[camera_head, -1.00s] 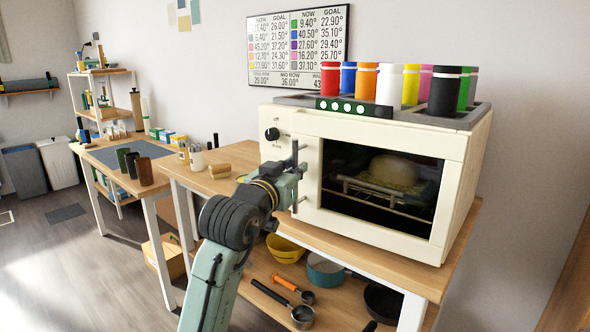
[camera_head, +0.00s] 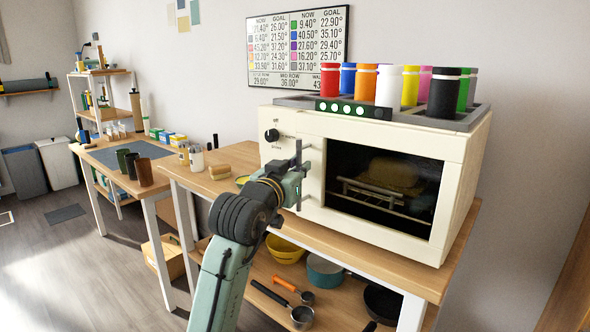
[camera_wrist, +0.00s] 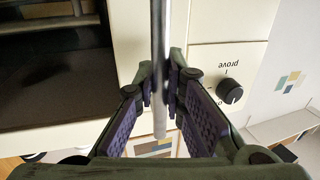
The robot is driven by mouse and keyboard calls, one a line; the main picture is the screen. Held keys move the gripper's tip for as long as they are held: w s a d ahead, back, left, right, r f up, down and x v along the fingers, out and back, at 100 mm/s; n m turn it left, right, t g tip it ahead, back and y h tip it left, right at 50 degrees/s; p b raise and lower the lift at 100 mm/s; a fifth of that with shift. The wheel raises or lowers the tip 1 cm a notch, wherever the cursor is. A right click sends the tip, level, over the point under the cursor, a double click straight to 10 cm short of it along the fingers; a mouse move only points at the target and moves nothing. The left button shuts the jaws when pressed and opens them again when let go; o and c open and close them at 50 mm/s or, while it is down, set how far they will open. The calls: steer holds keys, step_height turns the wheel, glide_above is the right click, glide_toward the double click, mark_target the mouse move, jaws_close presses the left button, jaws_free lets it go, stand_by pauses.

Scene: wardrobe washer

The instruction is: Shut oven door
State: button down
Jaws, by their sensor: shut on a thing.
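The cream oven (camera_head: 395,238) stands on the wooden bench, its dark window showing a rack with a pale loaf-like shape. Its door (camera_head: 312,180) looks flush or nearly flush with the front; I cannot tell whether a thin gap remains. The upright metal handle (camera_head: 300,160) is on the door's left side. My gripper (camera_head: 290,180) is at this handle. In the wrist view, the handle (camera_wrist: 160,60) passes between the fingers of my gripper (camera_wrist: 161,95), which is shut on it. The control knob (camera_wrist: 230,90) is to the right there.
Coloured cylinders (camera_head: 390,85) stand in a grey tray on the oven. Pans and a yellow bowl (camera_head: 285,250) lie on the shelf below. A second table (camera_head: 125,155) with cups stands at the left.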

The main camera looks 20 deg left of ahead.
steer(key=shift+w+d, duration=0.2)
steer(key=shift+w, duration=0.45)
steer(key=shift+r, duration=0.1)
steer(key=c, duration=1.9)
jaws_free()
steer(key=shift+w, duration=0.1)
steer(key=shift+o, duration=1.2)
steer(key=shift+s, duration=0.2)
steer(key=s, duration=1.1)
steer(key=shift+s+a, duration=0.4)
